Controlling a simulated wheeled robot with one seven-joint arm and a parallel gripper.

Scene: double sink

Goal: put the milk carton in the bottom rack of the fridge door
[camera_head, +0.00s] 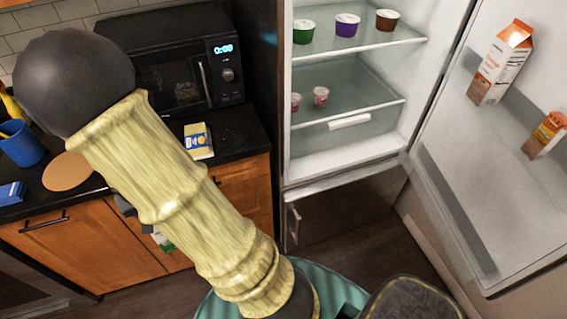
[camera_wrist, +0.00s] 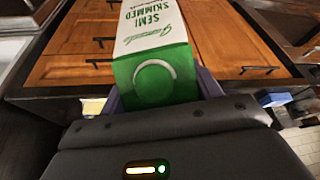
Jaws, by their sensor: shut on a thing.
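The milk carton (camera_wrist: 150,45) is white and green and reads "SEMI SKIMMED". In the wrist view it sits between the fingers of my gripper (camera_wrist: 160,92), which is shut on it. In the head view only a small green and white piece of the carton (camera_head: 164,241) shows past my arm, in front of the wooden cabinets; most of my gripper is hidden there. The fridge door (camera_head: 480,165) stands wide open at the right. A low, empty-looking rack (camera_head: 455,215) runs along its lower inner side. My gripper is well left of the door.
An orange-and-white carton (camera_head: 500,62) and a small orange carton (camera_head: 545,135) stand higher in the door. Small tubs (camera_head: 347,25) stand on the fridge shelves. A black microwave (camera_head: 170,65) is on the counter at left. Dark floor is open before the fridge.

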